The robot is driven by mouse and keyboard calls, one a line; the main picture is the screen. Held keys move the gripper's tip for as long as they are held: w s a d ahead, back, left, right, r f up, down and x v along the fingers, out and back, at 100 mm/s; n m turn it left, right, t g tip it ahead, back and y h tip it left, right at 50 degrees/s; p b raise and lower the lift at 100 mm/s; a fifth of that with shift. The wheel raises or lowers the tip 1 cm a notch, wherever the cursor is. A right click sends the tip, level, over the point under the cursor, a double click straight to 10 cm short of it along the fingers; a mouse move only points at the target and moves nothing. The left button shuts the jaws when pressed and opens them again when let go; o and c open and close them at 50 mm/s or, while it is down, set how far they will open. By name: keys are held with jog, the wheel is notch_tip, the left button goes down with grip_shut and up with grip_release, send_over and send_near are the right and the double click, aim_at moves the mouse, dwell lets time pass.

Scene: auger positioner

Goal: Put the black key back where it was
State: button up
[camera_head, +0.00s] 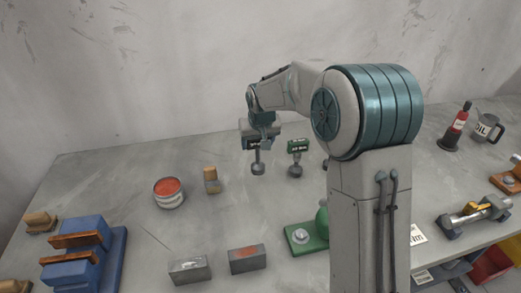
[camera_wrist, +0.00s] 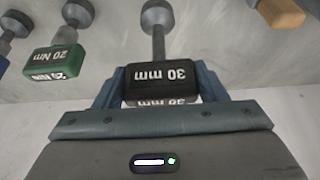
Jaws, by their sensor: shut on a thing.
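The black key, marked "30 mm", has a block-shaped head (camera_wrist: 160,78) and a grey shaft with a round grey end. My gripper (camera_wrist: 158,90) is shut on the black head, with a blue-grey finger on each side. In the head view, my gripper (camera_head: 263,136) holds the key upright near the back of the table, and its grey shaft (camera_head: 257,158) points down to a round end. I cannot tell whether that end touches the table. A green key (camera_head: 297,145) marked "20 Nm" stands upright just to its right; it also shows in the wrist view (camera_wrist: 57,58).
Another grey-shafted piece is partly hidden behind my arm. A wooden-topped block (camera_head: 211,180) and a red-filled tin (camera_head: 168,192) stand to the left. A blue vise-like block (camera_head: 75,255) and two grey blocks (camera_head: 190,270) lie in front. Table between is clear.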

aim_at(258, 151)
jog(key=f, duration=0.3)
jog(key=shift+w+d+f+p, duration=0.15)
jog(key=shift+d+f+p, duration=0.1)
jog(key=shift+p, duration=0.1)
jog(key=shift+w+d+f, duration=0.2)
jog(key=shift+f, duration=0.05)
jog(key=shift+s+f, duration=0.1)
jog(key=shift+f, duration=0.05)
jog(key=o, duration=1.4)
jog(key=shift+s+a, duration=0.15)
jog(key=shift+a, duration=0.05)
jog(key=shift+s+a, duration=0.15)
jog(key=shift+a+r, duration=0.1)
jog(key=shift+r, duration=0.1)
